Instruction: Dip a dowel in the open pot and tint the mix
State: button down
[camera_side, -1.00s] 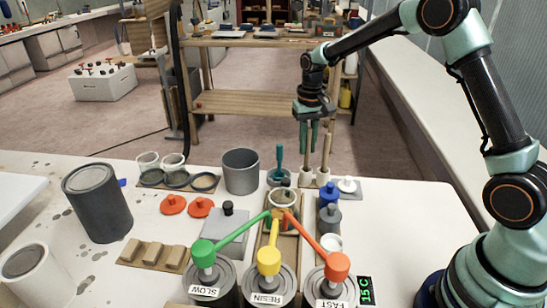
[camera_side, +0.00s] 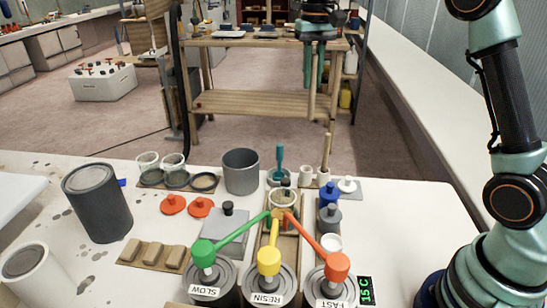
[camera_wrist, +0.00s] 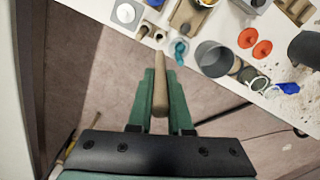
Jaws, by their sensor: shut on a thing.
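My gripper (camera_side: 316,62) is shut on a wooden dowel (camera_side: 312,98), which hangs upright below the jaws, high above the far side of the table. The dowel also shows between the green fingers in the wrist view (camera_wrist: 160,85). A second dowel (camera_side: 326,150) stands in one of two white sockets; the other socket (camera_side: 306,173) is empty. The open pot (camera_side: 283,208) stands on a wooden board, under the ends of the coloured spouts. Its contents are hard to make out.
Green, yellow and red pump arms (camera_side: 268,260) stand at the front on cans marked SLOW, RESIN and FAST. A grey cup (camera_side: 241,171) and a teal-handled tool (camera_side: 280,160) stand behind the pot. The table's right part is clear.

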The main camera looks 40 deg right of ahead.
jog(key=s+a+f+g, duration=0.1)
jog(key=s+a+f, duration=0.5)
jog(key=s, duration=0.4)
jog(key=s+a+f+g, duration=0.1)
jog(key=s+a+f, duration=0.3)
jog(key=s+a, duration=0.45)
notch_tip(320, 180, down, 8)
jog(key=s+d, duration=0.1)
jog(key=shift+s, duration=0.35)
dwell(0.6)
jog(key=r, duration=0.4)
jog(key=shift+w+a, duration=0.1)
jog(key=shift+w, duration=0.2)
dwell(0.5)
